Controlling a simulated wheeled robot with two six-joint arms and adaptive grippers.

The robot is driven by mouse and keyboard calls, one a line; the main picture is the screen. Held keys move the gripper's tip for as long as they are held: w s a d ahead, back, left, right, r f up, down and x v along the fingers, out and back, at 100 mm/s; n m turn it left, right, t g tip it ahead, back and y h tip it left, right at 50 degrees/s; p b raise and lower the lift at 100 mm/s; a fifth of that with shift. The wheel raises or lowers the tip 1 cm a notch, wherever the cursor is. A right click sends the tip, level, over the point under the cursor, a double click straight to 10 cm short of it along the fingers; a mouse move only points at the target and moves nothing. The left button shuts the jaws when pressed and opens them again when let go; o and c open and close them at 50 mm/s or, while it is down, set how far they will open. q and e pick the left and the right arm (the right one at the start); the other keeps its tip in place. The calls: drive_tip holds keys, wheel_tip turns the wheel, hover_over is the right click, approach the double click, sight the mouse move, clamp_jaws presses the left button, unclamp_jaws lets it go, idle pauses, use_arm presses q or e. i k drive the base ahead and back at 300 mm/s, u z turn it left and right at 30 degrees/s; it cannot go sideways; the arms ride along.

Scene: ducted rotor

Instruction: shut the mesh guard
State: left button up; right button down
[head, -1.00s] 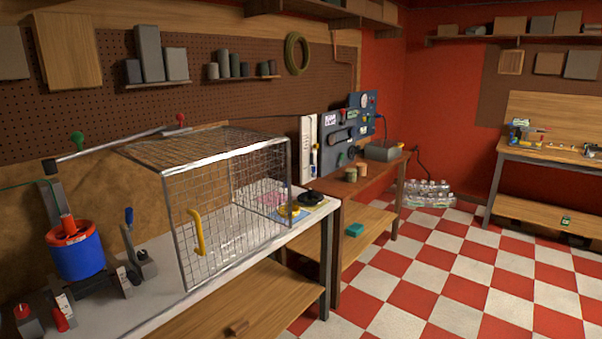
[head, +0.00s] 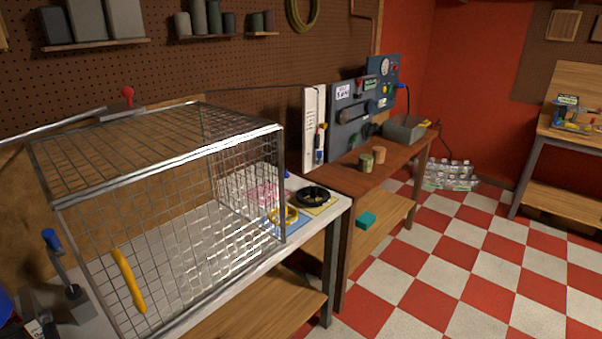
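The mesh guard (head: 165,168) is a box-shaped cage of grey wire on the white-topped bench, at the left in the head view. A yellow handle (head: 128,280) is fixed low on its near mesh face. The near face stands upright beneath the top front bar. I cannot tell from this view whether the guard is fully shut. The blue ducted part at the left edge is almost wholly cut off. Neither of my grippers is in view.
A blue-handled clamp (head: 70,285) stands left of the guard. A yellow ring (head: 283,215) and a black ring (head: 312,196) lie at the bench's right end. A wooden bench (head: 345,180) with a grey box (head: 404,129) adjoins it. The checkered floor (head: 440,260) at right is clear.

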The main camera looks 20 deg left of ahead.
sight(77, 198)
drive_tip(key=u, duration=0.4)
drive_tip(key=i, duration=0.8)
drive_tip(key=u, duration=1.05)
drive_tip(key=i, duration=0.25)
drive_tip(key=u, duration=0.1)
